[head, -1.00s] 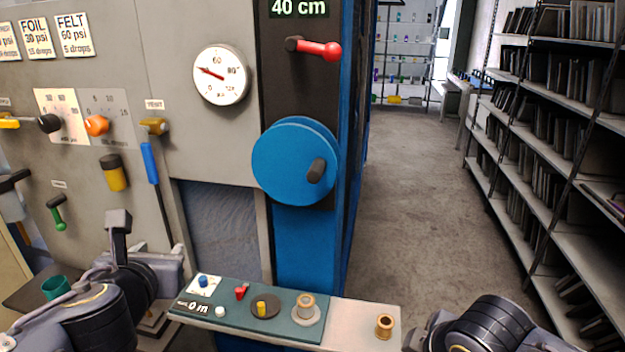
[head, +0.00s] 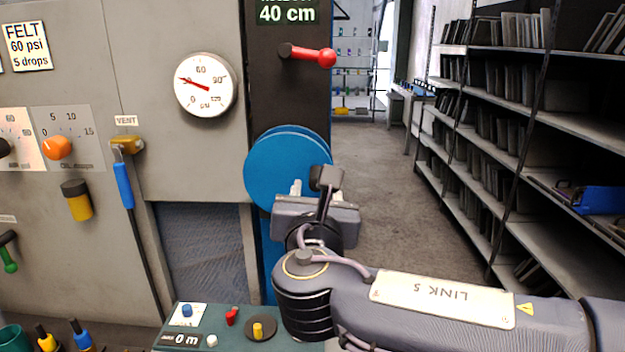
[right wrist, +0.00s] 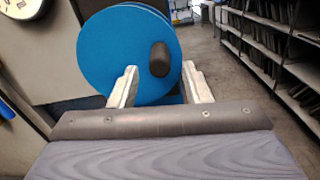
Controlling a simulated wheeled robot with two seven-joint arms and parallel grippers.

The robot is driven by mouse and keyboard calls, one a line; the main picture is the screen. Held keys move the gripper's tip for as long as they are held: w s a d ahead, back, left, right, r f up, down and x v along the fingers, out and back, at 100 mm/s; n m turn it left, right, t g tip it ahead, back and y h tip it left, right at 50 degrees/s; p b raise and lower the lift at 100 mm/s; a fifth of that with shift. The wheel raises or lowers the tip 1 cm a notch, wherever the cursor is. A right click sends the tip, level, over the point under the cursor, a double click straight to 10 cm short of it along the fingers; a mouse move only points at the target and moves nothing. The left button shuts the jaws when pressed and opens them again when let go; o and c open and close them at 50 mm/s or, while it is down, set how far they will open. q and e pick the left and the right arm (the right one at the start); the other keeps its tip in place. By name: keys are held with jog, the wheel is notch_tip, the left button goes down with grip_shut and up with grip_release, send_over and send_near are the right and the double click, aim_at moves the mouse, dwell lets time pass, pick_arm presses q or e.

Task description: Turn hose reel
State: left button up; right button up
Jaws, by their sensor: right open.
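The blue hose reel (head: 276,168) is a round disc on the dark front of the machine, below a red-knobbed lever. It also fills the upper middle of the right wrist view (right wrist: 110,55). My right gripper (head: 311,187) is in front of the reel's lower right. In the right wrist view its pale fingers are apart, one on each side below the knob, with no visible contact. My left gripper is out of view.
The red-knobbed lever (head: 326,58) sticks out above the reel. A pressure gauge (head: 205,84) and a vent lever with blue handle (head: 124,185) are to the left. A control ledge (head: 205,322) juts out below. The aisle floor (head: 375,165) on the right is clear beside shelves (head: 560,120).

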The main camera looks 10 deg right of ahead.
aim_at(316, 181)
jog(key=shift+p+x, duration=0.35)
jog(key=shift+x, duration=2.05)
jog(key=shift+c, duration=0.3)
grip_shut()
